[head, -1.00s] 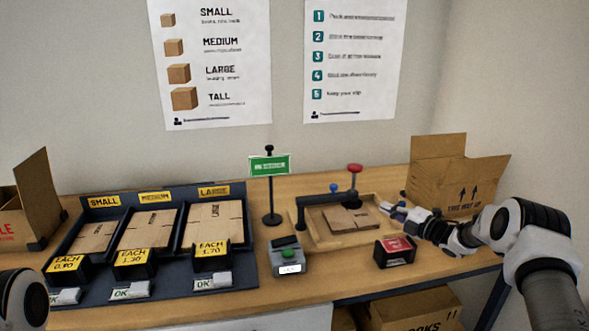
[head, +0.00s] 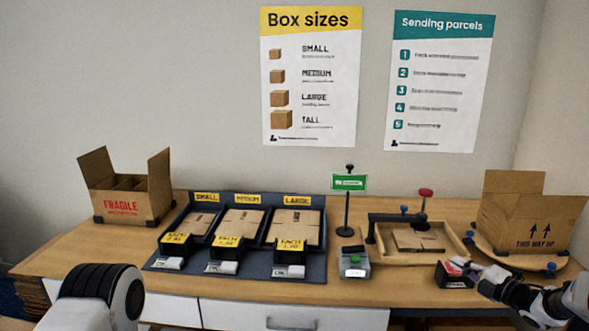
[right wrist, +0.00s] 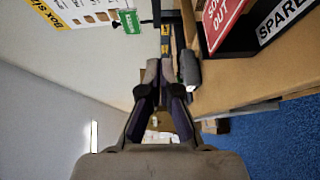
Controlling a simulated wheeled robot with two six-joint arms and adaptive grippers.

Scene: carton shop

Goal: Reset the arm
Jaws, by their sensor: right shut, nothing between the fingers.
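My right gripper (head: 466,268) is at the right front of the table, beside a small dark and red box (head: 452,275) in the head view. In the right wrist view its fingers (right wrist: 152,75) are together with nothing between them. I cannot tell in the head view whether it touches the small box. Part of my left arm (head: 103,295) shows at the lower left; its gripper is out of the picture.
A wooden tray (head: 375,249) with a press and flat cardboard stands near my right gripper. An open carton (head: 530,225) is at the right, a FRAGILE carton (head: 122,205) at the left. A dark sorter (head: 322,265) holds flat cartons. A green sign (head: 349,182) stands mid-table.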

